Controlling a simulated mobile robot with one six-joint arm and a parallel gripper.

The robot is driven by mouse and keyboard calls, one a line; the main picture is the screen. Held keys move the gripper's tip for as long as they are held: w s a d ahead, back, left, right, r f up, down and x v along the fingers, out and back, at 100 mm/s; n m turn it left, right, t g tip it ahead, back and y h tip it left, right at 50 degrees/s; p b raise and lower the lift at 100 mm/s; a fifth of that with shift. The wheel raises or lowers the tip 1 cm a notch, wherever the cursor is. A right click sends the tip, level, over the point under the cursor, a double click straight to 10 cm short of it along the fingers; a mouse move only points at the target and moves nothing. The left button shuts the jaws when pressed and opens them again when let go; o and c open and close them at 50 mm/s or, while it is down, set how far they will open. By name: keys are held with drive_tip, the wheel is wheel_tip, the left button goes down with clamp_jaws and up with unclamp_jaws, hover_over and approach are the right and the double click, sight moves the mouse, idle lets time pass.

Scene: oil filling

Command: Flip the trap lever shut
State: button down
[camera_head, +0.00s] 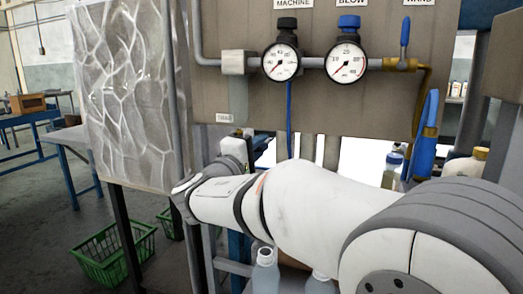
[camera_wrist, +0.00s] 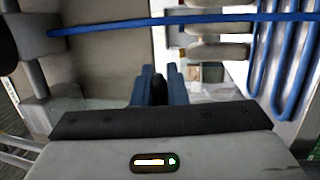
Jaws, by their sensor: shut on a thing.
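In the wrist view my gripper (camera_wrist: 160,74) shows as two dark blue fingers close together at the middle. They are shut on a dark, rounded piece (camera_wrist: 160,92) between them, which I take to be the trap lever. Most of this piece is hidden by the fingers and the gripper body, so its angle cannot be told. In the head view my arm crosses the lower middle and reaches toward the post below the panel. My gripper and the lever are hidden there.
The grey panel (camera_head: 215,105) carries two gauges (camera_head: 281,62) (camera_head: 346,62) and a grey pipe. A blue hose (camera_wrist: 190,20) crosses the wrist view close to the fingers. Bottles (camera_head: 265,272) stand below my arm. A green basket (camera_head: 113,254) sits on the floor at left.

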drive_tip(key=c, duration=1.5)
unclamp_jaws()
drive_tip(key=shift+o, duration=0.2)
drive_tip(key=shift+s+a, duration=0.1)
drive_tip(key=p+v, duration=0.1)
drive_tip(key=v, duration=0.6)
drive_tip(key=shift+s, duration=0.25)
drive_tip(key=shift+a, duration=0.1)
